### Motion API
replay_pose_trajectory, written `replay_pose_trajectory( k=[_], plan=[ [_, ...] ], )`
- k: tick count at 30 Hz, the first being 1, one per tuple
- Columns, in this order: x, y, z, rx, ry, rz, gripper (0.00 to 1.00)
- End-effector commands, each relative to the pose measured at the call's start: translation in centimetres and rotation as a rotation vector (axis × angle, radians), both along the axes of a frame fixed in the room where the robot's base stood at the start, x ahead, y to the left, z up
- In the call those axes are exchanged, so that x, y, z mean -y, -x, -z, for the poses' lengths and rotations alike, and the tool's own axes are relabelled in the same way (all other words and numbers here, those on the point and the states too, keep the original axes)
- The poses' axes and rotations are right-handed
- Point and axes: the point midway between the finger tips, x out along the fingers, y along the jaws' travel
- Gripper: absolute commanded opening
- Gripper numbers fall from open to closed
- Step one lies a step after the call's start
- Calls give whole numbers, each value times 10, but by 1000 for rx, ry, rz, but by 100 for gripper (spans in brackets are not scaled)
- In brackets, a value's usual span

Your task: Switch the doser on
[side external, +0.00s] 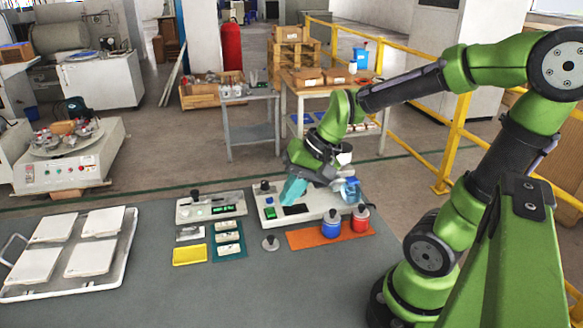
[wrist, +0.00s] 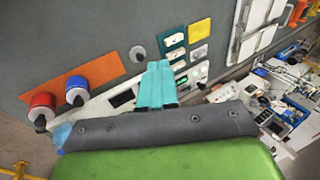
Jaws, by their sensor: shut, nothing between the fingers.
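A long white bench unit (side external: 325,211), which I take to be the doser, stands on the grey table. It has a green switch (side external: 269,213), a dark panel (side external: 295,210), a black knob (side external: 265,187) and a clear blue container at its right end (side external: 350,189). I cannot tell the switch's position. My gripper (side external: 291,197) has teal fingers, shut and empty, in front of this unit near the dark panel, to the right of the green switch. In the wrist view the shut fingers (wrist: 160,64) cover part of the unit, and its dark panel (wrist: 122,98) shows beside them.
A smaller white unit with a lit green display (side external: 222,209) stands left. In front are a blue-capped bottle (side external: 331,221) and a red-capped one (side external: 360,217) on an orange mat (side external: 305,238), a grey knobbed piece (side external: 270,243), a yellow tray (side external: 189,255) and a tile rack (side external: 122,264).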

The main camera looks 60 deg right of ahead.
Motion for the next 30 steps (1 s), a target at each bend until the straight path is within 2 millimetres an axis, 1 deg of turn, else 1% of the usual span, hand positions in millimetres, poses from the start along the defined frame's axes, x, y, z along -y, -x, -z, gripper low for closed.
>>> replay_pose_trajectory(
  k=[1,3,6,9,12,15,22,25,28,30],
  plan=[
    [-9,11,-14,52,79,-88,0],
    [-15,22,-27,108,172,-180,0],
    [-23,34,-43,186,266,-274,0],
    [-31,41,-55,248,304,-324,0],
    [-37,44,-63,287,307,-346,0],
    [-40,44,-65,293,305,-356,0],
    [-39,44,-64,290,304,-350,0],
    [-37,42,-58,262,299,-346,0],
    [-32,33,-51,216,291,-333,0],
    [-25,22,-48,175,287,-319,0]
  ],
)
